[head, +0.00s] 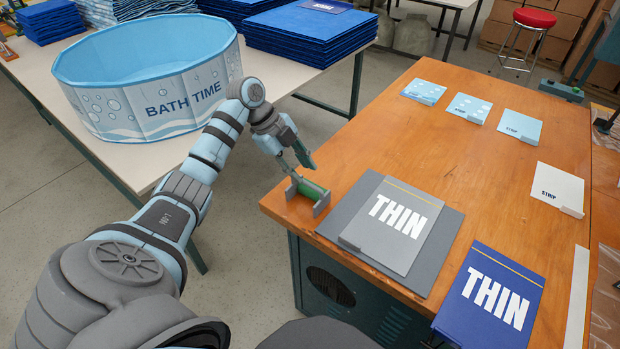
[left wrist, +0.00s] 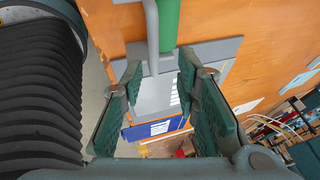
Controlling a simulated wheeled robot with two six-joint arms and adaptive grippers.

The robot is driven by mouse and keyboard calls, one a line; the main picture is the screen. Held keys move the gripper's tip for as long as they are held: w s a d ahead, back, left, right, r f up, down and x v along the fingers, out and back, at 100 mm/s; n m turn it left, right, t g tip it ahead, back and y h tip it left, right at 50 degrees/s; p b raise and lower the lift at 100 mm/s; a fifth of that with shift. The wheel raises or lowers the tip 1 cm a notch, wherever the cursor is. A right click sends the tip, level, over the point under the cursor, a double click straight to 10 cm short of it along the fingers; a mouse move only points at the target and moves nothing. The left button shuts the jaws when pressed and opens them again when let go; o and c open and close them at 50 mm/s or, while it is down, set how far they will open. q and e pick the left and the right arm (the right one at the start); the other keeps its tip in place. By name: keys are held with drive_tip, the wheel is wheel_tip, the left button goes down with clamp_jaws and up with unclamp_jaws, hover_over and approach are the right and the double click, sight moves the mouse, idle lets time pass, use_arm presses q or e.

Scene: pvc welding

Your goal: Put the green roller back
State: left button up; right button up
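The green roller (head: 314,189) lies at the near left corner of the wooden table, between the grey upright ends of a small holder (head: 305,197). In the left wrist view the green roller (left wrist: 168,22) shows at the top, beyond the fingertips, beside a grey bar (left wrist: 152,36). My left gripper (head: 302,169) is just above the roller with its fingers apart. In the left wrist view its fingers (left wrist: 158,68) have a clear gap with nothing held between them. I cannot tell whether a fingertip touches the holder. My right gripper is not in view.
A grey THIN board (head: 392,225) on a grey mat (head: 440,262) lies right of the roller. A blue THIN board (head: 490,298) lies nearer. Strip sheets (head: 520,126) lie farther back. A BATH TIME tub (head: 150,85) stands on the white table. The wooden table's middle is clear.

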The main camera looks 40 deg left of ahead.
use_arm(q)
drive_tip(key=v, duration=0.6)
drive_tip(key=shift+r, duration=0.15)
drive_tip(key=shift+d, duration=0.1)
